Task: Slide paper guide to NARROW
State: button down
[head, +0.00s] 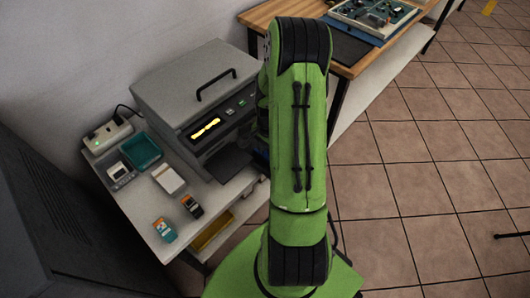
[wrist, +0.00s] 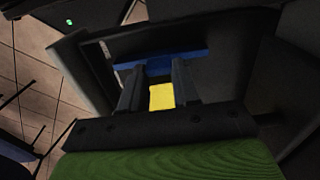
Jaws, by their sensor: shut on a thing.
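The printer (head: 190,95) is a grey box with a black handle on its lid, a lit yellow display and a dark tray (head: 229,165) at its front. In the wrist view, a blue bar that looks like the paper guide (wrist: 190,57) lies across my fingertips. My gripper (wrist: 157,68) is shut on it, with one dark finger at each side. A yellow patch (wrist: 161,97) shows between the fingers; I cannot tell whether it is part of the guide. In the head view my green arm hides the gripper. No NARROW mark is legible.
A power strip (head: 107,136), a teal tray (head: 141,152), a white pad (head: 169,179) and small boxes lie left of the printer. A wooden workbench (head: 262,14) stands behind. The tiled floor at right is mostly clear.

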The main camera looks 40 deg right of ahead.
jog(key=d, duration=0.4)
jog(key=shift+d, duration=0.25)
jog(key=c, duration=0.8)
grip_release()
jog(key=shift+d, duration=0.1)
notch_tip(320, 180, up, 16)
jog(key=p, duration=0.5)
jog(key=shift+p, duration=0.3)
jog(key=shift+f, duration=0.1)
